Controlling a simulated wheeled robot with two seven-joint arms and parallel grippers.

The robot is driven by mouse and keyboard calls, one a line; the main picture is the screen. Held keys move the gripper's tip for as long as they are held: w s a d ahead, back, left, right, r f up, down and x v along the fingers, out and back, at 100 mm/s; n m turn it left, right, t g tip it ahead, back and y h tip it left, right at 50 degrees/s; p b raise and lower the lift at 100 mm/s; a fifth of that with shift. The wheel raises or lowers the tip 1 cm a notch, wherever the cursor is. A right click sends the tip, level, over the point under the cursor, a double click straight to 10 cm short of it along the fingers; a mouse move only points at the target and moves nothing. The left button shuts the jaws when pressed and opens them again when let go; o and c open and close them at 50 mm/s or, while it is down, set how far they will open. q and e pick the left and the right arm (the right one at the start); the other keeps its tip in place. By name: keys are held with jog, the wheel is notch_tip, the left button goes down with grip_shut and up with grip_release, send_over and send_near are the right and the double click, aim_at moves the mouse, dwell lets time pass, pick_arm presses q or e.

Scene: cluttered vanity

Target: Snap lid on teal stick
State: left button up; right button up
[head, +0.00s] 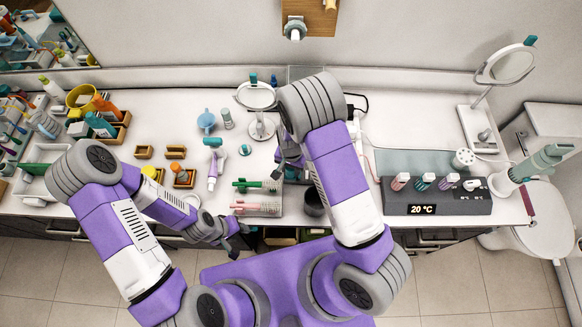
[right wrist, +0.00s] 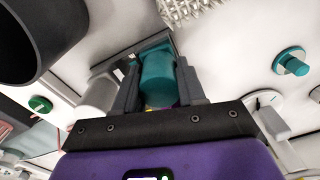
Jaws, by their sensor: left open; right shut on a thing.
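In the right wrist view my right gripper (right wrist: 157,85) is shut on a teal cylindrical piece (right wrist: 158,72), which looks like the lid. In the head view this gripper (head: 289,160) is over the vanity, right of the round mirror's stand, and the held piece is hard to make out. My left gripper (head: 232,238) is open and empty near the vanity's front edge.
A round mirror (head: 256,96) stands behind. A grey device (head: 437,200) with several bottles is on the right. Small wooden boxes (head: 175,152) are on the left.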

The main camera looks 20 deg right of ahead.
jog(key=o, duration=1.6)
jog(key=shift+c, duration=0.2)
jog(key=shift+r+p, duration=2.75)
jog(key=shift+r, duration=0.8)
